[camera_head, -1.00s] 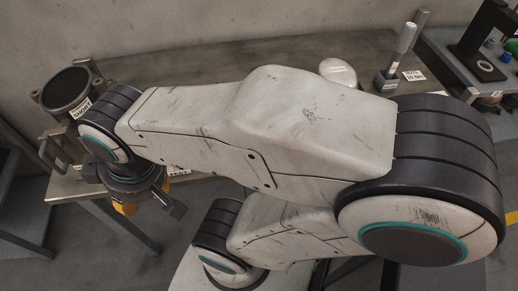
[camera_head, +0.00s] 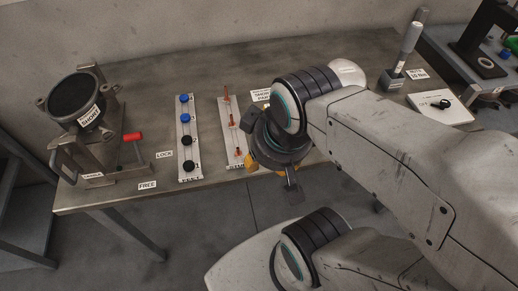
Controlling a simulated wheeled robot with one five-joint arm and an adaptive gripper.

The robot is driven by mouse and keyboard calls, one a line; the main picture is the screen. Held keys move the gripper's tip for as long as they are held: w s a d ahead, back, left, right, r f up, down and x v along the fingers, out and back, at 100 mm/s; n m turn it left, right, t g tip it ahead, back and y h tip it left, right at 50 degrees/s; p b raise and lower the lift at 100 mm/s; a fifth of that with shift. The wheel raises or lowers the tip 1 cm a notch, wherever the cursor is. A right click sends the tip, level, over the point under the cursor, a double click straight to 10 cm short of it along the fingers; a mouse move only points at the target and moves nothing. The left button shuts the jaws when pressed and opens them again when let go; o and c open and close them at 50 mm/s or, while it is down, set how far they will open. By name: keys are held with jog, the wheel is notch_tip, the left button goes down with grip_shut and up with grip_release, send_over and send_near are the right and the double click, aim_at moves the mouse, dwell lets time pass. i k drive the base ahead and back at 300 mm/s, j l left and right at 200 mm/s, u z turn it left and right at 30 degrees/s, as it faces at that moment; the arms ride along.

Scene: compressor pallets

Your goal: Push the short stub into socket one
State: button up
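Several thin copper stubs (camera_head: 233,121) stand in a row on a pale strip (camera_head: 239,143), whose front lettering is partly covered by my gripper. I cannot tell which stub is the short one. A dark compressor (camera_head: 75,98) labelled SHORT sits tilted in a metal fixture (camera_head: 97,158) at the left; no socket numbered one can be made out on it. My gripper (camera_head: 272,178) hangs at the table's front edge, just right of the stub strip. A dark finger and an orange part show below its wrist; its grip and anything between the fingers are hidden.
A strip (camera_head: 188,155) with blue and black knobs lies left of the stubs. A red-handled lever (camera_head: 133,137) is on the fixture, near LOCK and FREE labels. A torque tool (camera_head: 406,50) stands at the back right, beside a white plate (camera_head: 441,106). The back middle of the table is clear.

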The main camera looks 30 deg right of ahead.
aim_at(238, 153)
jog(key=u, duration=1.35)
jog(key=k+l+z, duration=0.1)
jog(key=z, duration=0.35)
jog(key=l+z, duration=0.4)
jog(key=i+l+u, duration=0.15)
jog(key=u, duration=2.4)
